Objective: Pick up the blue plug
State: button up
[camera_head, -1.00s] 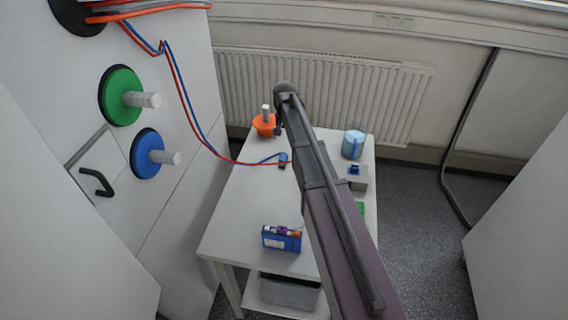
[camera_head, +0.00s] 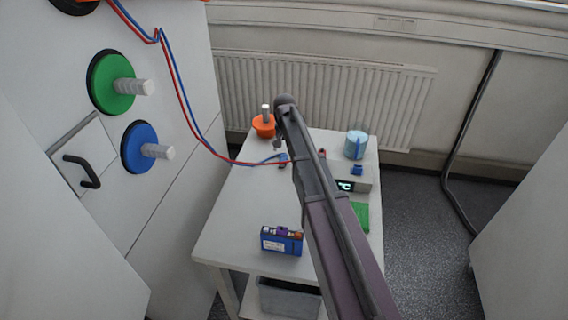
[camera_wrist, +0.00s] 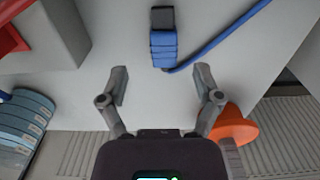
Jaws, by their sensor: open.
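The blue plug (camera_wrist: 164,48) lies on the white table, at the top middle of the wrist view, its dark end away from my gripper. A blue cable (camera_wrist: 225,38) runs from it to the right. My gripper (camera_wrist: 162,84) is open and empty, its two fingers apart, with the plug beyond the fingertips and roughly centred between them. In the head view the plug (camera_head: 283,160) shows just left of my arm, at the end of the red and blue cables. My arm hides part of the table and most of my gripper there.
An orange cone-shaped holder (camera_wrist: 234,126) stands close to the right finger. A blue cup (camera_head: 356,145), a grey device with a display (camera_head: 362,185), a green pad (camera_head: 360,216) and a blue battery pack (camera_head: 282,241) are on the table (camera_head: 235,220). The left of the table is clear.

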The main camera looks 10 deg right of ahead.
aim_at(284, 158)
jog(key=shift+f, duration=0.1)
dwell(0.3)
jog(key=shift+w+a+f+b, duration=0.1)
jog(key=shift+f+b, duration=1.15)
jog(key=shift+b, duration=0.1)
jog(key=shift+w+a+f+b, duration=0.1)
jog(key=shift+f+b, duration=1.15)
jog(key=shift+b, duration=0.05)
grip_shut()
